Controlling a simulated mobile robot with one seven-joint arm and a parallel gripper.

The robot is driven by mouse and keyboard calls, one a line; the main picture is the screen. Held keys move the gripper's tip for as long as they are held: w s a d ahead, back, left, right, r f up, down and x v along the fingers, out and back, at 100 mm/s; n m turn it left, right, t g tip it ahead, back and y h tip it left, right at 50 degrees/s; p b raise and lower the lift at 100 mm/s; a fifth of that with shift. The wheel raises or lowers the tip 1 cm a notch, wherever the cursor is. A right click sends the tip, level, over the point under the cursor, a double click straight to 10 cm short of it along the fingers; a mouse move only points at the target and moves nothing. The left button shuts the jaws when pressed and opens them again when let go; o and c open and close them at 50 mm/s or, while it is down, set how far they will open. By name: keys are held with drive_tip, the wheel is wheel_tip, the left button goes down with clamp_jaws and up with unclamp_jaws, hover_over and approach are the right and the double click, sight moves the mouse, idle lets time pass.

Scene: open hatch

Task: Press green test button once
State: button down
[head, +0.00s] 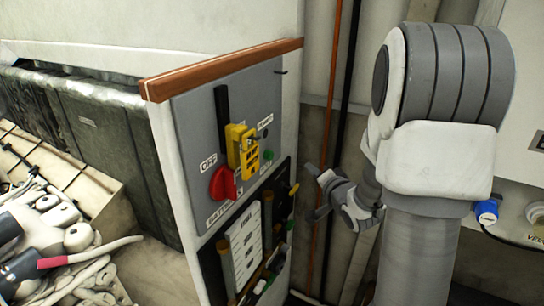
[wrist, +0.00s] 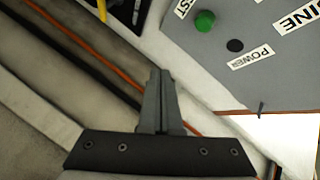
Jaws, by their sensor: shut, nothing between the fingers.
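The green button (wrist: 205,22) is a round, domed cap on a grey panel (wrist: 285,75) at the upper right of the wrist view, beside a partly cut-off label ending in "ST". In the head view, a small green spot (head: 268,156) shows near the right edge of the same panel (head: 195,120). My gripper (wrist: 160,74) is shut and empty, its fingertips close together. In the wrist view, the tips appear below and left of the button, apart from it.
A yellow device (head: 243,150) and a red knob (head: 222,183) are on the panel left of the button. A black rack (head: 238,246) with tools sits below. Orange and black vertical lines (head: 332,80) run behind my gripper. Clutter (head: 60,235) fills the left.

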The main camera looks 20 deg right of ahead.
sight(269, 155)
drive_tip(key=w+a, duration=0.6)
drive_tip(key=shift+b, duration=0.45)
drive_tip(key=shift+w+a, duration=0.1)
idle(1.8)
drive_tip(key=shift+w+a+b, duration=0.25)
drive_tip(key=shift+b, duration=0.05)
drive_tip(key=shift+w+a+b, duration=0.3)
drive_tip(key=shift+w+a, duration=0.15)
idle(0.8)
drive_tip(key=shift+s+d, duration=0.75)
idle(0.3)
